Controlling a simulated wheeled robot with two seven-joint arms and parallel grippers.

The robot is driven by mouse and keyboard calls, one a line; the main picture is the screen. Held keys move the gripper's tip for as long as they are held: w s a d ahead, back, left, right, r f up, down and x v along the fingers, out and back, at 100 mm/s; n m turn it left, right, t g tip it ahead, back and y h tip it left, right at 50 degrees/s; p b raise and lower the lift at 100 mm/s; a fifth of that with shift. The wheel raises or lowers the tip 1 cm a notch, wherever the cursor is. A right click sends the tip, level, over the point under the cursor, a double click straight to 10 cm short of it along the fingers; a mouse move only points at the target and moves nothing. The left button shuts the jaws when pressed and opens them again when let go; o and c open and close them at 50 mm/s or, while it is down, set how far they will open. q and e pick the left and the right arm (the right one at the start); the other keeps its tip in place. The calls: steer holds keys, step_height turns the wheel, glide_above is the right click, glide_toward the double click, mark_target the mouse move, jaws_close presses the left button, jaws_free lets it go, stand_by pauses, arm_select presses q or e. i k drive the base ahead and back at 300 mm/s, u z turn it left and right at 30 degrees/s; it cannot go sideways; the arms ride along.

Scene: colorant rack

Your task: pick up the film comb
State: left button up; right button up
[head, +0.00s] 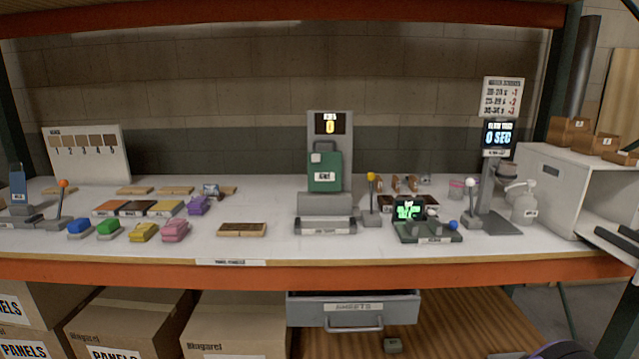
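I cannot pick out the film comb with certainty. A small dark and pale item (212,191) lies at the back of the left half of the white bench, too small to identify. My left gripper is not in the head view. Dark bars (612,238) show at the right edge beside the white cabinet. I cannot tell whether they are my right gripper.
The white bench (270,195) holds a central stand (330,205), coloured blocks including a pink one (175,230), a wooden block (241,229), and levers. The white cabinet (555,190) stands at right. The drawer (352,310) below is partly open.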

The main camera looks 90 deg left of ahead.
mark_target(209, 190)
steer(key=k, duration=1.8)
steer(key=u, duration=1.4)
